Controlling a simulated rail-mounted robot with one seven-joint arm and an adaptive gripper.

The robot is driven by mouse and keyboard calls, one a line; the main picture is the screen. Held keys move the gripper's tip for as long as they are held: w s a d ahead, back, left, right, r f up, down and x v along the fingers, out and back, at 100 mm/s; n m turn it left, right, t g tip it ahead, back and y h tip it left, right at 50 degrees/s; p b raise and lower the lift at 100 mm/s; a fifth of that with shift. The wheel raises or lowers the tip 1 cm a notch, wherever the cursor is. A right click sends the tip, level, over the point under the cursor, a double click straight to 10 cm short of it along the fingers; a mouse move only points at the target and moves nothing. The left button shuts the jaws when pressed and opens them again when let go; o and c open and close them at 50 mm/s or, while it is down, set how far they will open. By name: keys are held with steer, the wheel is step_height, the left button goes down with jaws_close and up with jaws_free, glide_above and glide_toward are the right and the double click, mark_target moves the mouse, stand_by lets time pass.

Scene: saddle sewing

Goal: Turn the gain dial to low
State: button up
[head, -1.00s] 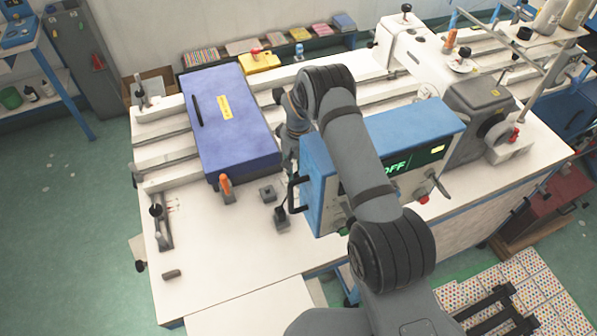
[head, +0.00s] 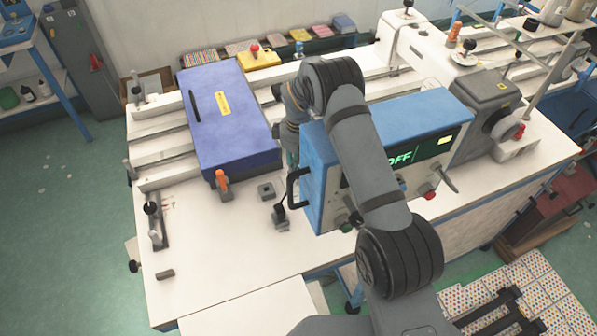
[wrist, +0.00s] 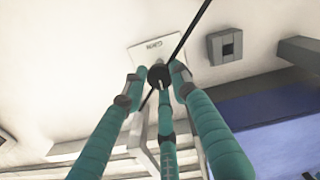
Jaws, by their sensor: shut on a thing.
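The gain dial (wrist: 159,76) is a small round black knob with a pale pointer mark. It stands in front of a white label plate (wrist: 158,48) whose letters appear upside down and seem to read GAIN. My gripper (wrist: 158,84) has three teal fingers closed around the knob in the wrist view, their tips at its sides. The pointer's setting against any scale cannot be read. In the head view only a little teal of my gripper (head: 291,157) shows, beside the blue control box (head: 312,165); the dial is hidden there.
The control box shows a green OFF display (head: 400,159) and a red button (head: 429,195). A blue-purple case (head: 228,130) lies left of my arm. A small grey block (head: 266,191) sits on the white table near the gripper. The table's front left is mostly clear.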

steer(key=shift+n, duration=0.5)
steer(key=o, duration=1.2)
steer(key=shift+c, duration=0.2)
steer(key=shift+r, duration=0.1)
step_height(320, 180, up, 12)
